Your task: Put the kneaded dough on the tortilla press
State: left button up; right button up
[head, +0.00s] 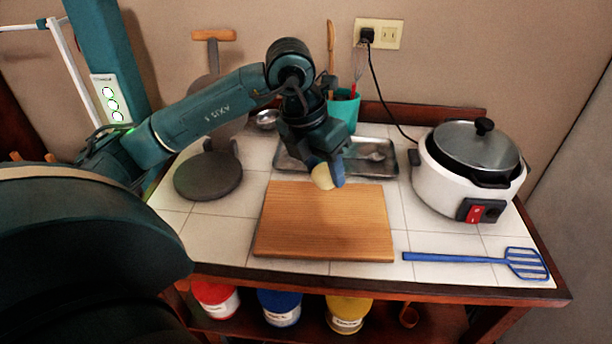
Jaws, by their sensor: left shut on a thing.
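The dough (322,176) is a small pale yellow ball in the head view. My left gripper (328,174) is shut on it and holds it above the back edge of the wooden cutting board; the fingers hide part of the ball. The tortilla press (208,176) stands left of the board. It has a round dark grey base plate, and its round upper plate stands raised behind, with a wooden handle (214,35) at the top. My arm crosses in front of part of the upper plate. The base plate is bare. My right gripper is not in view.
The wooden board (325,225) lies bare at the middle front. A white electric cooker (466,165) and blue spatula (480,260) are at right. Tiles between press and board are clear.

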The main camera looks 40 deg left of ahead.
aim_at(208, 171)
jog(key=k+j+u, duration=0.1)
jog(key=j, duration=0.6)
jog(key=j+u, duration=0.1)
jog(key=j, duration=0.6)
jog(key=k, duration=0.05)
